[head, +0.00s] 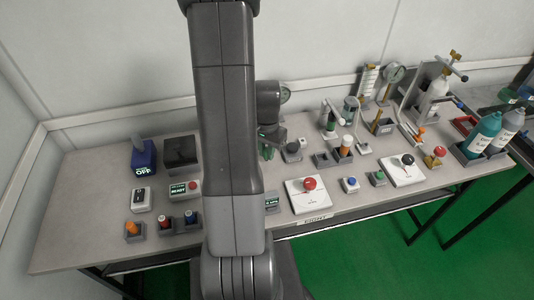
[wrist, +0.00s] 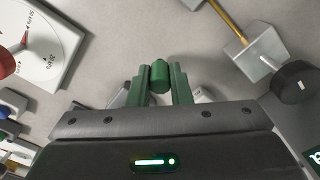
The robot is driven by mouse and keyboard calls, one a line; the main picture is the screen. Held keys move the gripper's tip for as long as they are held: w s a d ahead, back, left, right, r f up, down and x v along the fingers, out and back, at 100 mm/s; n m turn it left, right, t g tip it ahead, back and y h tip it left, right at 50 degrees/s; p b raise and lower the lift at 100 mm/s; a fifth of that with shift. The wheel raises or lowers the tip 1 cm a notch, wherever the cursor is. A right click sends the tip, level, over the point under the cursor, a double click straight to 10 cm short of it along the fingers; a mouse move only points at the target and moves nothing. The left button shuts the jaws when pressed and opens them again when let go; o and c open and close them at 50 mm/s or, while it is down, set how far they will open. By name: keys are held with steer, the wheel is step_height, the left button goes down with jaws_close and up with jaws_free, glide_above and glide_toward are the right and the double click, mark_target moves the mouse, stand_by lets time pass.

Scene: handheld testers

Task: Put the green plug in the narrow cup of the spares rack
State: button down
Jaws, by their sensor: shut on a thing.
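In the wrist view, my gripper (wrist: 159,87) is shut on the green plug (wrist: 159,74), which sits upright between its two green fingers, over the grey table top. In the head view my arm hides much of the middle of the table, and my gripper (head: 267,147) shows only partly, low at the arm's right; the plug cannot be made out there. A grey rack (head: 324,160) with an orange-brown cylinder in it stands right of my gripper. Another dark holder (head: 178,225) with red and blue plugs stands at the left. I cannot tell which is the spares rack; no narrow cup is clear.
A white box with a red knob (head: 310,184) stands in front of my gripper. A white dial box (wrist: 40,40) and a black knob (wrist: 293,83) flank it in the wrist view. Bottles (head: 482,135) stand at the right. Bare table shows around my fingers.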

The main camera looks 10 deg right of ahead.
steer(key=shift+f, duration=0.75)
steer(key=shift+f, duration=0.2)
steer(key=c, duration=1.3)
jaws_free()
steer(key=shift+r, duration=0.1)
